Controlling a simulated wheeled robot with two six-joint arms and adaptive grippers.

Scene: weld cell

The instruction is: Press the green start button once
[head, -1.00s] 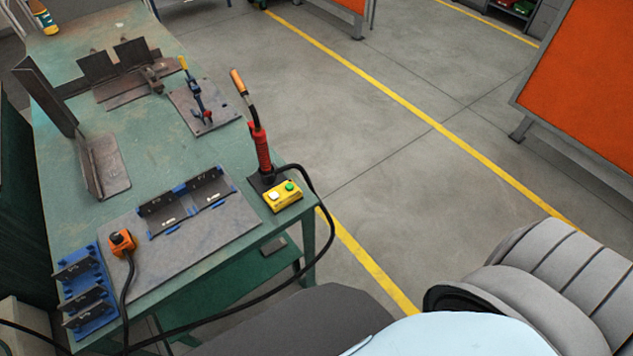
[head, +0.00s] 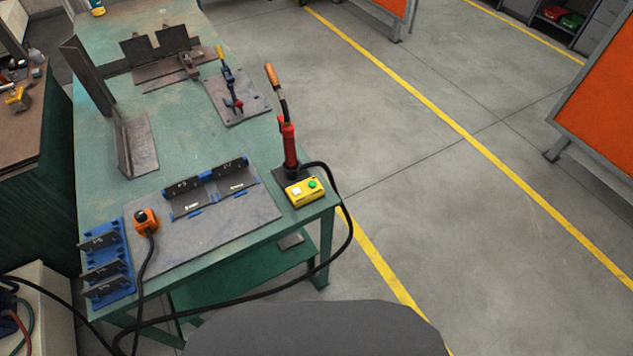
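The green start button (head: 313,184) is a small round cap on top of a yellow control box (head: 305,195), beside a white button (head: 296,190). The box sits at the right front corner of the green work table (head: 262,232). Nothing covers the button. Neither of my grippers shows in the head view.
A red-handled torch (head: 289,142) stands right behind the box, its black cable (head: 349,225) looping past the table's right edge. An orange button unit (head: 146,221), a blue rack (head: 122,262) and dark brackets (head: 186,195) lie to the left. Floor right of the table is clear.

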